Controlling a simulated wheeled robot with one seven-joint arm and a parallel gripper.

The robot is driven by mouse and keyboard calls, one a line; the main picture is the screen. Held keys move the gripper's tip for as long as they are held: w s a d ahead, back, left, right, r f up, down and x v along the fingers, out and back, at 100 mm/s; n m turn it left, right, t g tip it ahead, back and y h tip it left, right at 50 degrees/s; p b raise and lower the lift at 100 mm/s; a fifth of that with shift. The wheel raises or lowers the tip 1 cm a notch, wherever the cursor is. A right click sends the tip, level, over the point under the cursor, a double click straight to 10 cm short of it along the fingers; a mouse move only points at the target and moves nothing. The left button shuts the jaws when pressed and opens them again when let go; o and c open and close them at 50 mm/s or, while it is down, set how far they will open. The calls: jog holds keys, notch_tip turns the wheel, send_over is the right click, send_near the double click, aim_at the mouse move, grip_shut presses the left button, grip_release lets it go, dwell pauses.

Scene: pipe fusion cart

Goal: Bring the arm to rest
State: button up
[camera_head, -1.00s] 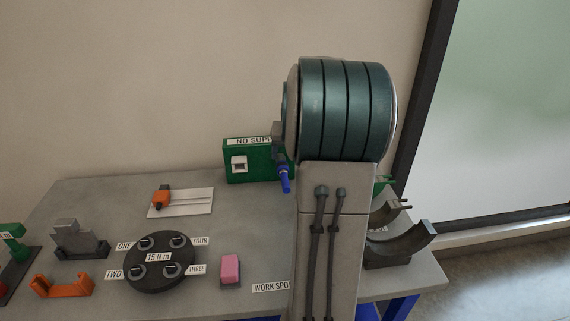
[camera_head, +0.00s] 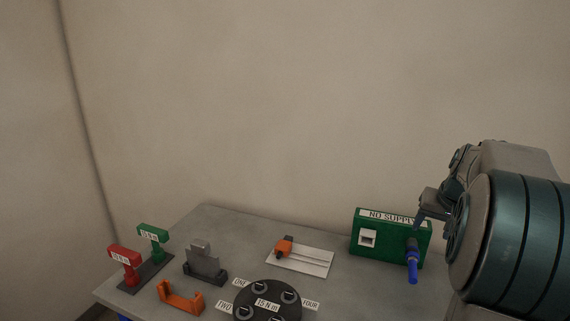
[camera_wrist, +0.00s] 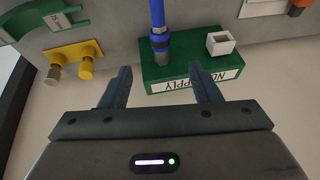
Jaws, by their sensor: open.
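My gripper (camera_wrist: 159,67) is open and empty in the wrist view, its two dark fingers apart. A green box labelled NO SUPPLY (camera_wrist: 168,86) lies beyond the fingertips, with a blue fitting (camera_wrist: 158,42) on it. In the head view my arm (camera_head: 510,235) comes in from the right, and part of my gripper (camera_head: 430,205) shows near the right end of the green box (camera_head: 384,236). The blue fitting hangs at the box's front (camera_head: 412,265). I cannot tell the exact gap between fingers and box.
The grey table (camera_head: 225,222) holds an orange slider on a white plate (camera_head: 315,262), a black round plate labelled 15 N m (camera_head: 267,306), an orange bracket (camera_head: 181,298), a grey block (camera_head: 203,262) and red (camera_head: 125,262) and green (camera_head: 153,240) stands. The wall is close behind.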

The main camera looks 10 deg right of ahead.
jog(key=s+a+f+n, duration=0.1)
jog(key=s+a+n, duration=0.15)
jog(key=a, duration=0.55)
jog(key=s+a+f+n+g, duration=0.1)
jog(key=s+a, duration=0.3)
jog(key=a, duration=0.5)
jog(key=s+a+f+n, duration=0.1)
jog(key=s+a, duration=0.2)
jog(key=a, duration=0.5)
jog(key=s+a+f+n, duration=0.1)
jog(key=s+a+f, duration=0.1)
jog(key=s, duration=0.2)
jog(key=s+a+f+n+y, duration=0.1)
jog(key=s+a+f, duration=0.1)
jog(key=s+a, duration=0.1)
jog(key=shift+s+a, duration=0.2)
jog(key=shift+s, duration=0.2)
